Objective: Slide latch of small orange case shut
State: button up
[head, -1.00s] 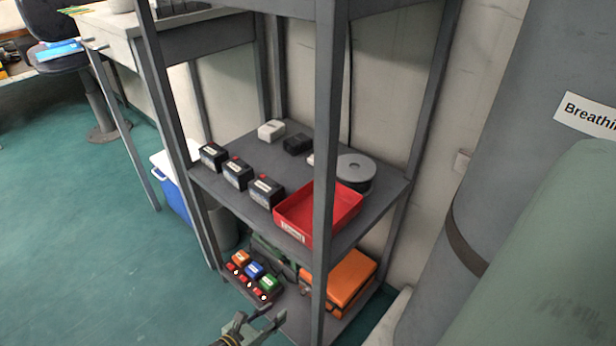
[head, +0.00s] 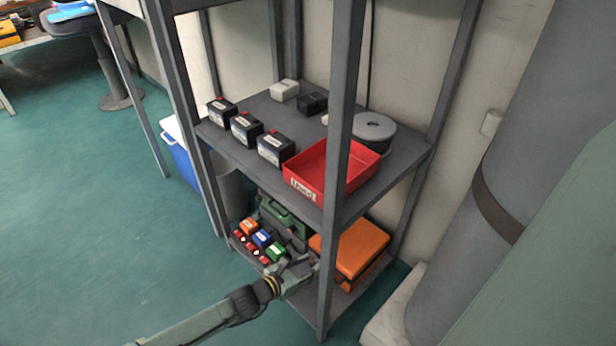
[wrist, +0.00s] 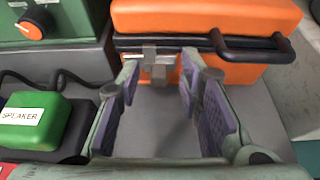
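The small orange case (head: 354,246) sits on the lower shelf of the grey rack, at its right side. In the wrist view the case (wrist: 205,20) lies straight ahead, with a black handle (wrist: 250,46) on its front. A grey metal latch (wrist: 154,62) is on the case front, left of the handle. My gripper (wrist: 160,88) is open, its two purple-padded fingers apart and nothing between them. The fingertips are in front of the latch, one to each side in the picture; whether they touch it I cannot tell. In the head view my gripper (head: 308,268) is partly behind the rack post.
A green block labelled SPEAKER (wrist: 34,122) lies left of my gripper. A green unit with an orange knob (wrist: 36,24) stands behind it. The front rack post (head: 336,180) is close to my arm. A red bin (head: 326,178) is on the shelf above.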

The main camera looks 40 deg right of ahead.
jog(key=shift+c, duration=0.5)
grip_shut()
dwell(0.5)
